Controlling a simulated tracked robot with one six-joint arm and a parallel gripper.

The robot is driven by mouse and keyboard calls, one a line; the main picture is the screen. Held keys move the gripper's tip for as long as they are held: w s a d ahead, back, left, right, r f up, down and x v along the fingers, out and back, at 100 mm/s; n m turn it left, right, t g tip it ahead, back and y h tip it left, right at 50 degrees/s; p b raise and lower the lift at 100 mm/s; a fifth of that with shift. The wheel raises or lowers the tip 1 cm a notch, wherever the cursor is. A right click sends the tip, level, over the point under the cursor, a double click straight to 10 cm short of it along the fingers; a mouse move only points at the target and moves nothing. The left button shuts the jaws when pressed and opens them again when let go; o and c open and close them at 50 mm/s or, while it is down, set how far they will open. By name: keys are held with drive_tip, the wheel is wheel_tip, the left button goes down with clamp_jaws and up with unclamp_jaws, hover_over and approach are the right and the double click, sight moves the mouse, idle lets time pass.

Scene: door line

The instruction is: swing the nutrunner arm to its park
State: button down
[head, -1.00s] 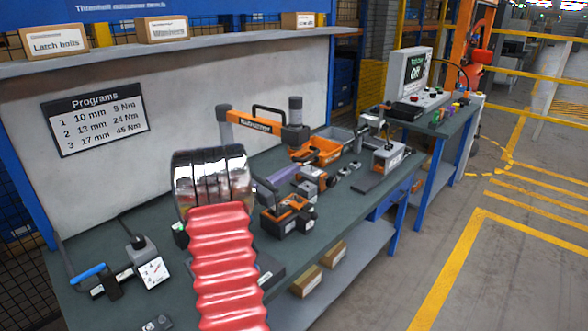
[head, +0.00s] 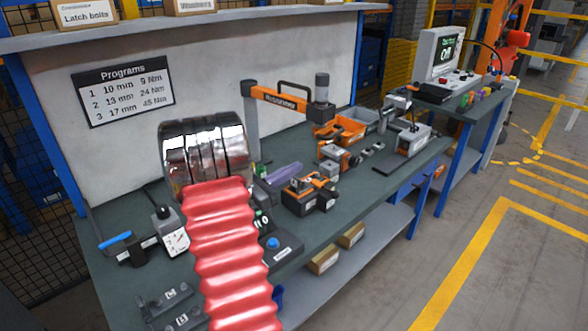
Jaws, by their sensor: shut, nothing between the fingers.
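The nutrunner arm (head: 279,98) is an orange beam with a "Nutrunner" label and a black loop handle on top. It runs rightward from a grey upright post (head: 251,130) near the back panel to a dark grey cylindrical tool (head: 322,92) over the bench. My red ribbed arm and its chrome wrist rise in front, left of the post. My gripper is hidden beyond the wrist, so its contact with anything cannot be seen. I cannot make out a marked park.
A monitor (head: 440,53) stands at the right. Open floor lies right of the bench.

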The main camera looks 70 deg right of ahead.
drive_tip(key=c, duration=2.5)
unclamp_jaws()
drive_tip(key=o, duration=0.3)
drive_tip(key=shift+w+a+r, duration=0.1)
drive_tip(key=shift+a+r, duration=0.1)
drive_tip(key=shift+a, duration=0.05)
drive_tip(key=o, duration=0.4)
drive_tip(key=a+m+y, duration=0.1)
drive_tip(key=a, duration=0.2)
drive_tip(key=w+a+r+m+t+y, duration=0.1)
drive_tip(key=a+m, duration=0.1)
drive_tip(key=a, duration=0.2)
drive_tip(key=w+a+r+m+y, duration=0.1)
drive_tip(key=a, duration=0.3)
drive_tip(key=shift+r+m+t+y, duration=0.1)
drive_tip(key=shift+m+t+y, duration=0.2)
drive_tip(key=shift+t+y, duration=0.1)
drive_tip(key=shift+o, duration=0.2)
drive_tip(key=w+a+m+t+y, duration=0.2)
drive_tip(key=a+t+y, duration=0.2)
drive_tip(key=a, duration=1.1)
drive_tip(key=w+a+m+t+y, duration=0.2)
drive_tip(key=a+t+y, duration=0.2)
drive_tip(key=a, duration=1.2)
drive_tip(key=w+a+m+t+y, duration=0.2)
drive_tip(key=a+t+y, duration=0.2)
drive_tip(key=a, duration=1.1)
drive_tip(key=t, duration=0.2)
drive_tip(key=shift+w+a+m+t+y, duration=0.3)
drive_tip(key=shift+t, duration=0.1)
